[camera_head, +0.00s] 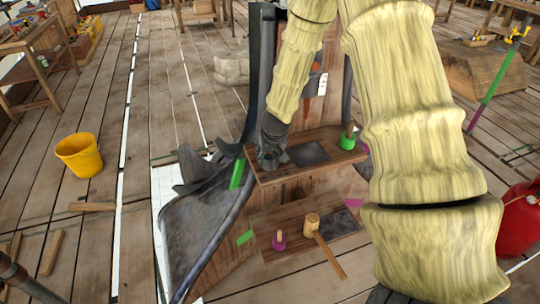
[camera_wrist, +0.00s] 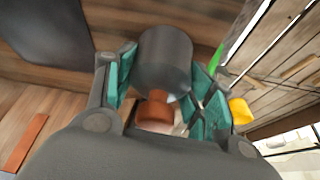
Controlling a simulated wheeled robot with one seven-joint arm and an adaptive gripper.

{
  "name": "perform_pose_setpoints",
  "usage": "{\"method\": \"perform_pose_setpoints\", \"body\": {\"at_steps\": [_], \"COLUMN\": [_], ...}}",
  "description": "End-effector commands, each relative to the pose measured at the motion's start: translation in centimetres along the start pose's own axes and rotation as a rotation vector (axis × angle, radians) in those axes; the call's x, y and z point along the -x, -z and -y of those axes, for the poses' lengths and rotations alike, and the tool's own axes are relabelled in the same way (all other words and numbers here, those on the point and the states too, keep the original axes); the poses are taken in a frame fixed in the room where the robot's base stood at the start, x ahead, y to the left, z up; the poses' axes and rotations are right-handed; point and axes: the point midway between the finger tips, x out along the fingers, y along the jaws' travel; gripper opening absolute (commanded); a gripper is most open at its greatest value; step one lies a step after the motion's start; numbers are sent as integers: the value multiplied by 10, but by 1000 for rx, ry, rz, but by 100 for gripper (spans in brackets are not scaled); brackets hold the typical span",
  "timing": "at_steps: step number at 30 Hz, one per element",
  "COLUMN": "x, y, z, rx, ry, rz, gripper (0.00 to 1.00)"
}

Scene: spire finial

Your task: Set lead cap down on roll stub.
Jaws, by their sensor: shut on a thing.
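A dark grey cylinder, which looks like the lead cap (camera_wrist: 165,57), sits between the teal finger pads of my gripper (camera_wrist: 163,88) in the wrist view. A copper-brown round piece (camera_wrist: 154,115) shows at its near end; I cannot tell whether they are joined. My gripper (camera_head: 272,155) is shut on the cap, low over the left end of the upper wooden step (camera_head: 300,176). The cap cannot be made out in the head view. Short pegs stand on the steps, one with a green base (camera_head: 347,141), one with a purple base (camera_head: 279,242). I cannot tell which is the roll stub.
A wooden mallet (camera_head: 314,225) lies on the lower step, its handle over the front edge. Dark curved sheet metal (camera_head: 200,222) rises left of the steps. A yellow bucket (camera_head: 79,156) stands on the floor at left, a red container (camera_head: 518,222) at right.

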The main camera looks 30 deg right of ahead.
Motion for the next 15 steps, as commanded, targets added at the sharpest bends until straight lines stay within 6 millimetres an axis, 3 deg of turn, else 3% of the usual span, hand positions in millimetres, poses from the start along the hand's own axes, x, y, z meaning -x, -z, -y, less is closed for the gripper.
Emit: {"method": "perform_pose_setpoints", "body": {"at_steps": [4, 5, 7, 15], "x": [-3, -2, -2, -2], "y": [-1, -1, -1, -1], "z": [0, 0, 0, 0], "rx": [0, 0, 0, 0], "ry": [0, 0, 0, 0], "rz": [0, 0, 0, 0], "gripper": [18, 59, 72, 75]}}
